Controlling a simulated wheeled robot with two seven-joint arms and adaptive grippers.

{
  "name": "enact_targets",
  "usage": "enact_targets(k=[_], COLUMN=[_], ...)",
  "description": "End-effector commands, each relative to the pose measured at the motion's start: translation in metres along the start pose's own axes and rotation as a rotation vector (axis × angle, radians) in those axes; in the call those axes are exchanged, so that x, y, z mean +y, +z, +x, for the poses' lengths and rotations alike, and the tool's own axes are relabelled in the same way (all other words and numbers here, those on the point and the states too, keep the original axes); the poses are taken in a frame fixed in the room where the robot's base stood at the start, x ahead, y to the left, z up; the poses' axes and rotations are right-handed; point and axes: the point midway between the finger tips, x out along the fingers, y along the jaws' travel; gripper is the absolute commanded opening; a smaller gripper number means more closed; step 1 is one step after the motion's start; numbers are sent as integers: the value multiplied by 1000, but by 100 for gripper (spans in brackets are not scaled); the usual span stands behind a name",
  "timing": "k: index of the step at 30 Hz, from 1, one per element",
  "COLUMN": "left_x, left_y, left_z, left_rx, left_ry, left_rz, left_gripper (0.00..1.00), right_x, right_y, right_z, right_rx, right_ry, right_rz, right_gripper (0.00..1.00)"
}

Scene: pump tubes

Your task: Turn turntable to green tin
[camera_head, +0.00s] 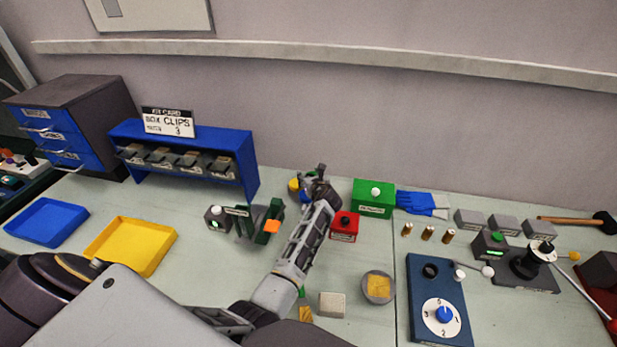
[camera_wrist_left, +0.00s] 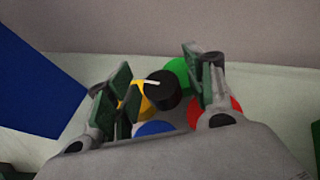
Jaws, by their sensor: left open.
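The turntable's tins show best in the left wrist view, as a green tin (camera_wrist_left: 178,73), a yellow tin (camera_wrist_left: 146,106), a red tin (camera_wrist_left: 232,106) and a blue tin (camera_wrist_left: 155,128). They surround a black central knob (camera_wrist_left: 164,92) with a white pointer line. My left gripper (camera_wrist_left: 161,76) is open, its fingers on either side of the knob. I cannot tell whether they touch it. In the head view, the left gripper (camera_head: 319,178) covers most of the turntable near the wall; the yellow tin (camera_head: 294,185) shows beside it. My right gripper is out of view.
A green box (camera_head: 373,202) and a red box (camera_head: 344,231) with a dark knob stand right of the left gripper. A blue shelf (camera_head: 250,165) stands to its left. Yellow (camera_head: 152,228) and blue (camera_head: 47,215) trays lie farther left. A blue dial panel (camera_head: 421,271) lies front right.

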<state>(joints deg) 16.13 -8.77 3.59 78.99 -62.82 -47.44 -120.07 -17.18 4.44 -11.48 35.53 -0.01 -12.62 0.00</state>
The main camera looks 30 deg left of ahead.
Motion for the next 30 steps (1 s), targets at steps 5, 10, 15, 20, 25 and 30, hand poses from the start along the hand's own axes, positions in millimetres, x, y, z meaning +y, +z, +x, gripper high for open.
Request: enact_targets(k=[5,10,15,20,25,30], left_x=[0,0,0,0,0,0], left_y=[0,0,0,0,0,0], left_z=[0,0,0,0,0,0], left_rx=[0,0,0,0,0,0], left_ry=[0,0,0,0,1,11], left_rz=[0,0,0,0,0,-3], left_gripper=[53,39,17,0,0,0], right_x=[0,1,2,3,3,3], right_y=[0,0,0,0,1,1], right_z=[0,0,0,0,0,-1], right_rx=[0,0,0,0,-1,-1], right_ry=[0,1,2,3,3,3], right_rz=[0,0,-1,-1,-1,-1], right_gripper=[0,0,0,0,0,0])
